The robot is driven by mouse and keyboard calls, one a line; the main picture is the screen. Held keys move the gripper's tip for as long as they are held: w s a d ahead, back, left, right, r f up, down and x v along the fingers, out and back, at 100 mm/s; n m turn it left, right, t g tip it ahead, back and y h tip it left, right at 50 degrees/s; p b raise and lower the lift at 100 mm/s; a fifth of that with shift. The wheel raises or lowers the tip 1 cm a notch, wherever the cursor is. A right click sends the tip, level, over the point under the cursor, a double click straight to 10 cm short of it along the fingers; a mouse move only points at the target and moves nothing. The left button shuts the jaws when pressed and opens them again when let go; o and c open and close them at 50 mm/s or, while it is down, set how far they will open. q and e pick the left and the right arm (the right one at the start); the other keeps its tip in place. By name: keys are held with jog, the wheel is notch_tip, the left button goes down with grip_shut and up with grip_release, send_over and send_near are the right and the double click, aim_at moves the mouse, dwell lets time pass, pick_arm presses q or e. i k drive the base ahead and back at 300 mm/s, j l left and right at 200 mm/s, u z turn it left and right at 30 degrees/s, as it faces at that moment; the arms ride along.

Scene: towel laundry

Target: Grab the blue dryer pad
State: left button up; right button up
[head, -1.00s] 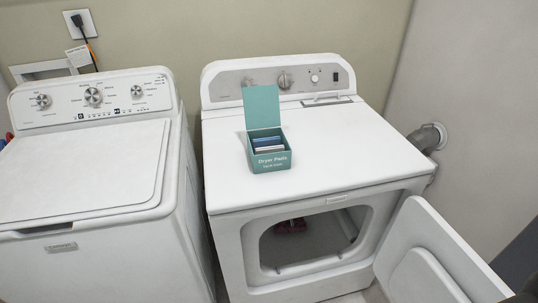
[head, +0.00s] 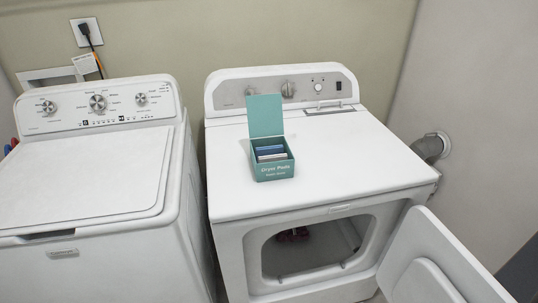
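A teal box labelled "Dryer Pads" (head: 273,172) stands on top of the dryer, left of the middle, with its lid raised at the back. Inside it the blue dryer pad (head: 268,149) shows as a thin blue edge behind a white pad (head: 271,157). The lower parts of the pads are hidden by the box's front wall. Neither of my grippers is in the head view.
The white dryer (head: 340,170) has a clear top around the box. Its door (head: 432,265) hangs open to the right, with dark red cloth (head: 292,234) inside the drum. A washer (head: 80,180) with its lid closed stands at left.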

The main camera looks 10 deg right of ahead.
aim_at(277, 149)
jog(key=i+j, duration=0.1)
jog(key=j, duration=0.45)
jog(key=j+z, duration=0.25)
jog(key=z, duration=1.4)
